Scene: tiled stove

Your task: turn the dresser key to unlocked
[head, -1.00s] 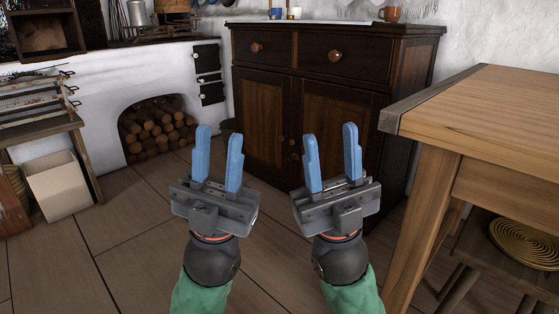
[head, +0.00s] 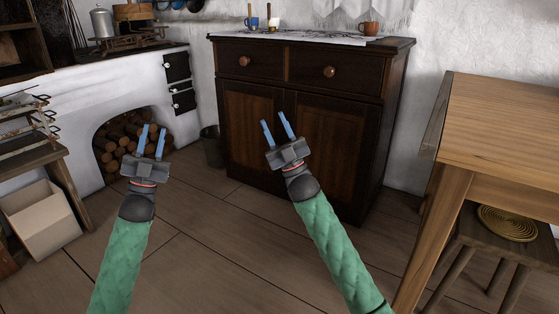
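The dark wooden dresser (head: 335,130) stands at the back centre, with two drawers above two shut doors. I cannot make out the key. The middle of the doors, where they meet, is partly covered by my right gripper. My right gripper (head: 274,118) is open and empty in front of the doors, its blue fingers pointing up and away towards them. I cannot tell whether it touches the dresser. My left gripper (head: 153,128) is open and empty further left, in front of the stove's log opening.
A wooden table (head: 505,120) stands at the right, with a stool (head: 520,240) beneath it. The white stove (head: 75,95) with stacked logs (head: 115,135) is at the left. A dark bucket (head: 212,146) stands left of the dresser. Cups (head: 368,28) stand on the dresser top. Floor between is clear.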

